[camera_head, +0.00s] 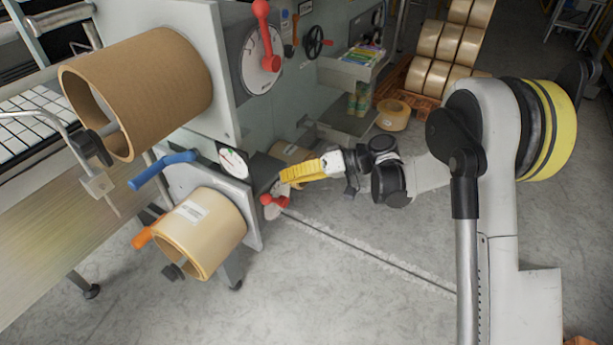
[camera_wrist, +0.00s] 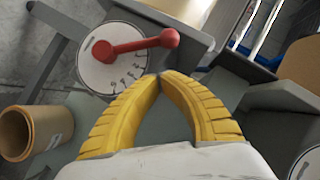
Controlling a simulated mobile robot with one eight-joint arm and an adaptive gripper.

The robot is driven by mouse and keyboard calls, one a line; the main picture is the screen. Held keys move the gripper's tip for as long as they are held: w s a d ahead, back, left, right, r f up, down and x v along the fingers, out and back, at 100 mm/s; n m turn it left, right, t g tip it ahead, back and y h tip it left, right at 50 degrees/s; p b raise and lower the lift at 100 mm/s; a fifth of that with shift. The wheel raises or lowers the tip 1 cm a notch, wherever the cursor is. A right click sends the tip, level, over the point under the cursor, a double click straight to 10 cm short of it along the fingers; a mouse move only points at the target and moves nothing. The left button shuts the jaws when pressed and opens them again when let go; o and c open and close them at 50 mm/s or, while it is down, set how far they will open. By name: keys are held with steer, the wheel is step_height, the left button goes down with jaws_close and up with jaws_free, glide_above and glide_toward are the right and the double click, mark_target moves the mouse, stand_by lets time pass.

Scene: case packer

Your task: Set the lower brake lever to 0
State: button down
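The lower brake lever (camera_head: 275,200) is red with a ball knob and sits low on the machine, past the lower tape roll. In the wrist view the red lever (camera_wrist: 140,45) lies across a white round dial (camera_wrist: 112,75), its knob to the right. Marks run along the dial's lower edge, but I cannot read the numbers. My gripper (camera_wrist: 160,78) has yellow ribbed fingers that meet at the tips with nothing between them. In the head view my gripper (camera_head: 283,184) is close to the lever; in the wrist view a small gap shows between them.
An upper red lever (camera_head: 264,30) has its own dial (camera_head: 258,65). A large brown roll (camera_head: 150,85) and a lower tape roll (camera_head: 205,230) stick out at left. A blue handle (camera_head: 162,168) is between them. A loose roll (camera_head: 393,114) lies behind. The floor in front is clear.

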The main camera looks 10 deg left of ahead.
mark_target(275, 200)
steer(key=s+a+f, duration=0.1)
steer(key=s+a+f+b, duration=0.1)
steer(key=shift+s+a+f, duration=0.1)
steer(key=shift+s+f, duration=0.1)
steer(key=shift+f, duration=0.2)
steer(key=shift+s, duration=0.1)
steer(key=shift+s+a+f+n+t+h+b, duration=0.35)
steer(key=shift+s+f+n+t+b, duration=0.1)
steer(key=shift+s, duration=0.2)
